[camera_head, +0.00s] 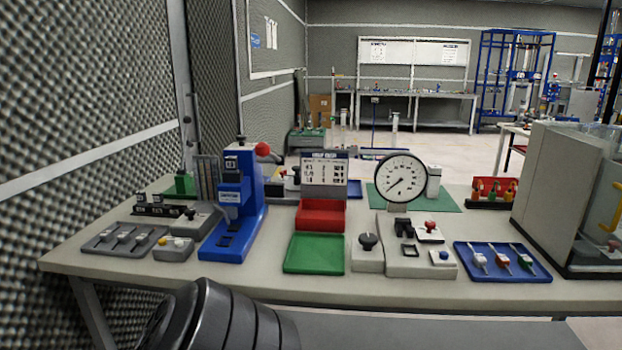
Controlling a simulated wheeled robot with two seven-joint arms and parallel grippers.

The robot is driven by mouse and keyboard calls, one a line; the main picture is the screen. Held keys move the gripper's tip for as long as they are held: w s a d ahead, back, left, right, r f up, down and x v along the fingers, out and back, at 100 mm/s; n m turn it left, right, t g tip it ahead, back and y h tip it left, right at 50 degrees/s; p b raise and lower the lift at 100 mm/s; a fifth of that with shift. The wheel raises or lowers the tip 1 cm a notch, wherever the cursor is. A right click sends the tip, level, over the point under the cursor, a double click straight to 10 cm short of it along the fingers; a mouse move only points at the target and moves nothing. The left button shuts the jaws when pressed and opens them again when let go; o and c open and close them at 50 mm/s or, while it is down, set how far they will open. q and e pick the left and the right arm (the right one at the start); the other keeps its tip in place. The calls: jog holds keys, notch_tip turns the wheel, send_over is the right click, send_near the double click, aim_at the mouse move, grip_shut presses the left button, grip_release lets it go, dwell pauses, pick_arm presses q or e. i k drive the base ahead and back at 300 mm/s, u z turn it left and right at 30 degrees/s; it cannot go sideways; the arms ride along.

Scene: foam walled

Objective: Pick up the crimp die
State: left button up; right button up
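No single piece can be told for certain as the crimp die. A blue press (236,212) with a red ball knob (262,149) stands upright at the left of the table. Left of it, a dark rack (158,210) holds small black and grey blocks that may be dies; their details are too small to tell. Another small black block (402,227) sits on the grey base (421,268) below the round gauge. Dark rounded links of my own arm show at the bottom left. Neither of my grippers is in view.
The table (330,290) also bears a grey tray (124,239), a green tray (314,253), a red bin (321,215) and a blue tray (502,262). A round gauge (401,178) stands right of centre. A large grey machine (565,190) blocks the right end. The front edge strip is clear.

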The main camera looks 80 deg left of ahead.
aim_at(231, 162)
jog(key=u, duration=3.35)
